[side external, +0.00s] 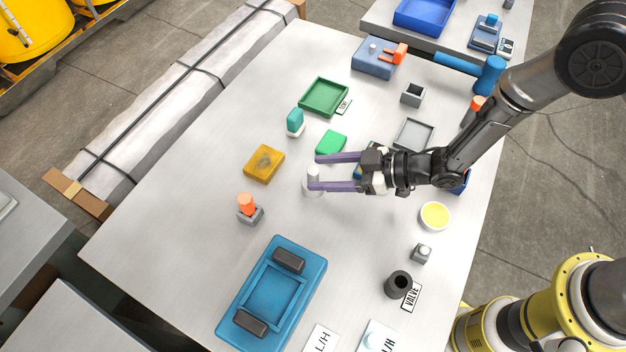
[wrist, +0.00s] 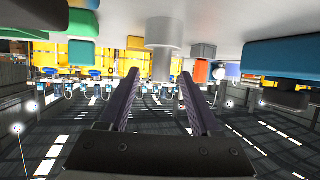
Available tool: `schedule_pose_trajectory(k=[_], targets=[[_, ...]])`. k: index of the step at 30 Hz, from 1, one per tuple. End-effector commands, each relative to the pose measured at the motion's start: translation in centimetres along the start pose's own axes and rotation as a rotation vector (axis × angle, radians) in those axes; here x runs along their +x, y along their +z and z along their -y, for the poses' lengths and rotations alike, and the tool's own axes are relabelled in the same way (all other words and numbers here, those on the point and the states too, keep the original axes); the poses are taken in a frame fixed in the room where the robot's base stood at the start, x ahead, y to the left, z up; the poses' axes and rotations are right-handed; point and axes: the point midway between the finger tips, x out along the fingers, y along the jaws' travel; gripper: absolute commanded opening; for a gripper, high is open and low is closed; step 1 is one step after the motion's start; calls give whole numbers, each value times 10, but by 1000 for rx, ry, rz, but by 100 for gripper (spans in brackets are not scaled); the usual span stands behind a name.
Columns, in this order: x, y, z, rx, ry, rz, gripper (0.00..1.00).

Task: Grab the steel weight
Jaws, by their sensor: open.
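The steel weight (side external: 312,189) is a pale grey cylinder with a wide base and a narrower knob on top, upright on the table. In the wrist view it appears upside down, with its wide base (wrist: 164,32) above and its narrow knob (wrist: 161,64) below. My gripper (side external: 316,172) is open, with two purple fingers pointing left in the side view; one finger partly covers the weight. In the wrist view my gripper (wrist: 159,75) has the knob lined up between its fingertips. I cannot tell whether the fingertips reach past the knob. Nothing is held.
A yellow block (side external: 264,163), a green piece (side external: 331,141) and a teal-topped piece (side external: 295,120) stand near the weight. An orange-topped part (side external: 247,204) is lower left. A large blue fixture (side external: 234,307) lies in front. A green tray (side external: 323,83) is behind. The table's left side is clear.

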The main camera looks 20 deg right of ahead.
Motion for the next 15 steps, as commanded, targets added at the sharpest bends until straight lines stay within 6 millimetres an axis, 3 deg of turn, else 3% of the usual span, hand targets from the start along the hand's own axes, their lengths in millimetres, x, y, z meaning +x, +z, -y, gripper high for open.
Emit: schedule_pose_trajectory(k=[5, 15], targets=[[11, 0, 0, 0, 0, -1, 64], [54, 1, 2, 0, 0, 0, 64]])
